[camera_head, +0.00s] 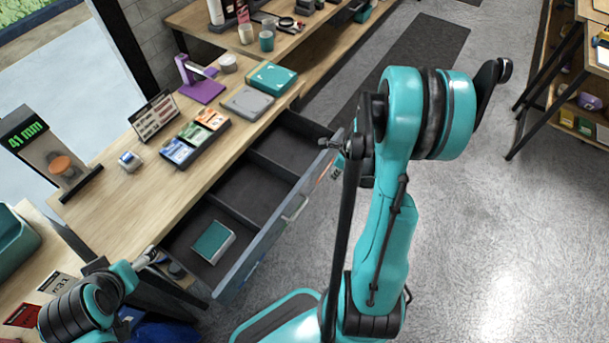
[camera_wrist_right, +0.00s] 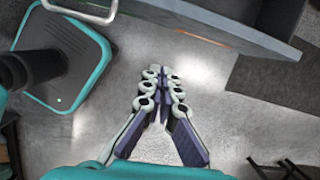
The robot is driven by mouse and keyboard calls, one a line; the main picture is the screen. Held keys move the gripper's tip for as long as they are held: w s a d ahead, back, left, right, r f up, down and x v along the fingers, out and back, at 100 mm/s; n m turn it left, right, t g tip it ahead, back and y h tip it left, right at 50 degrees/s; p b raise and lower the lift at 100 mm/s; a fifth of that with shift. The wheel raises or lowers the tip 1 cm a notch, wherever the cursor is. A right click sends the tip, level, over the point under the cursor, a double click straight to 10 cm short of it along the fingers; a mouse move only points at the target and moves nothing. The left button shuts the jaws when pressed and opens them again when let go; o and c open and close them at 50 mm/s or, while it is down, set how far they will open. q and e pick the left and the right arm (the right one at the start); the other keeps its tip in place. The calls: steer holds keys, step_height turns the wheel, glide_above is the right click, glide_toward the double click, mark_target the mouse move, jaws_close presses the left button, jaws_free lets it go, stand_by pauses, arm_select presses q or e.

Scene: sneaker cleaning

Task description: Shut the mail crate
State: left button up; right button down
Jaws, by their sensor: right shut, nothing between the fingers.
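No lidded mail crate is plain to see. A grey drawer (camera_head: 235,262) under the wooden table is pulled out, with dark compartments and a teal-topped box (camera_head: 213,242) in the near one. A pale handle (camera_head: 295,208) is on its front; it also shows in the right wrist view (camera_wrist_right: 85,12). My right gripper (camera_head: 335,146) is shut and empty by the drawer front's far end. In the right wrist view its fingers (camera_wrist_right: 165,85) are together, below the drawer front (camera_wrist_right: 220,20) and apart from it. My left gripper (camera_head: 148,257) is near the drawer's near-left corner; its fingers are unclear.
The table (camera_head: 115,205) holds a purple stand (camera_head: 202,90), a teal box (camera_head: 272,76), a grey box (camera_head: 248,101), a card tray (camera_head: 195,138) and a display (camera_head: 35,145). A teal bin (camera_head: 15,240) stands at left. The floor (camera_head: 500,220) at right is open.

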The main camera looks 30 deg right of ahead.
steer(key=w+a+f+b, duration=0.2)
steer(key=w+f+b, duration=0.2)
steer(key=f, duration=0.6)
steer(key=shift+w+a+f+m, duration=0.2)
steer(key=shift+w+m, duration=0.2)
steer(key=shift+w, duration=0.55)
steer(key=shift+w+d, duration=0.1)
